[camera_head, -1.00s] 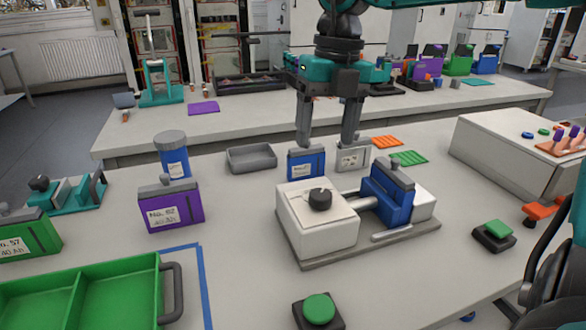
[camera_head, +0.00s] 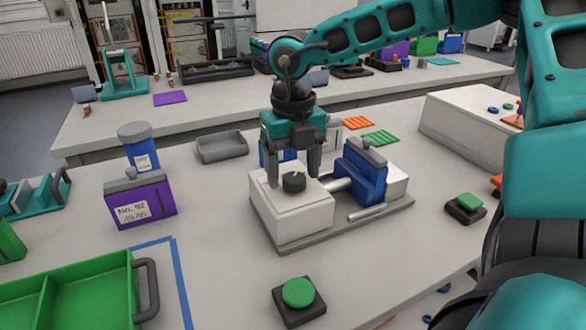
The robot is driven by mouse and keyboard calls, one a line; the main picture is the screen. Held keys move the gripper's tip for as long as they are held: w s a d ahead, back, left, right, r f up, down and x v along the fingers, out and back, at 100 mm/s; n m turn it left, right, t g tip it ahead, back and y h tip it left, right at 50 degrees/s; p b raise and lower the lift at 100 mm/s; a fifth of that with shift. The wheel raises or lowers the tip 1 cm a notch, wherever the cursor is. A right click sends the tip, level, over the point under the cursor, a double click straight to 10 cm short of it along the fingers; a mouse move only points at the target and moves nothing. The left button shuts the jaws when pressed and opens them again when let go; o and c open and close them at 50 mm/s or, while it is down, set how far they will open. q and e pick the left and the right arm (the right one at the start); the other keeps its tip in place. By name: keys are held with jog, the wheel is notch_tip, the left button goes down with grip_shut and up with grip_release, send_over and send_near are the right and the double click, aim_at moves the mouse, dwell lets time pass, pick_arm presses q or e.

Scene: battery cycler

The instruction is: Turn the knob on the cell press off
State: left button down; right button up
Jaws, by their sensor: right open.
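The cell press is a white box (camera_head: 290,215) on a grey base plate, with a blue cell (camera_head: 360,170) clamped at its right side. Its round black knob (camera_head: 293,182) sits on top of the white box. My right gripper (camera_head: 293,178) points down over the box with its two fingers apart, one to each side of the knob. It is open; whether a finger touches the knob cannot be told. My left gripper is not in view.
A purple cell (camera_head: 140,200) and a blue canister (camera_head: 139,148) stand left of the press. A grey tray (camera_head: 221,147) lies behind it. A green button (camera_head: 298,293) is in front, another (camera_head: 466,203) at right. A green tray (camera_head: 75,270) fills the lower left.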

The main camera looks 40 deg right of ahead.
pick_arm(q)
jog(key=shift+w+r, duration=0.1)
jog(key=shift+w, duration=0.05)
pick_arm(e)
jog(key=shift+f, duration=0.1)
jog(key=shift+c, duration=0.3)
jog(key=c, duration=1)
jog(key=shift+f+n+b, duration=0.1)
jog(key=shift+n+b, duration=0.5)
jog(key=shift+b, duration=0.15)
jog(key=shift+n+b, duration=0.85)
jog(key=shift+n, duration=0.35)
jog(key=n+b, duration=0.1)
jog(key=n, duration=0.2)
jog(key=shift+a, duration=0.15)
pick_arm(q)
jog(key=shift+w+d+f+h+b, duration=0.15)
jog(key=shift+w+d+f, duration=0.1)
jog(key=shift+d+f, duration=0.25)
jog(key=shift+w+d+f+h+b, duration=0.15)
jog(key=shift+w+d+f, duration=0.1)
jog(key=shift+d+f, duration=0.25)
pick_arm(e)
jog(key=shift+n, duration=0.5)
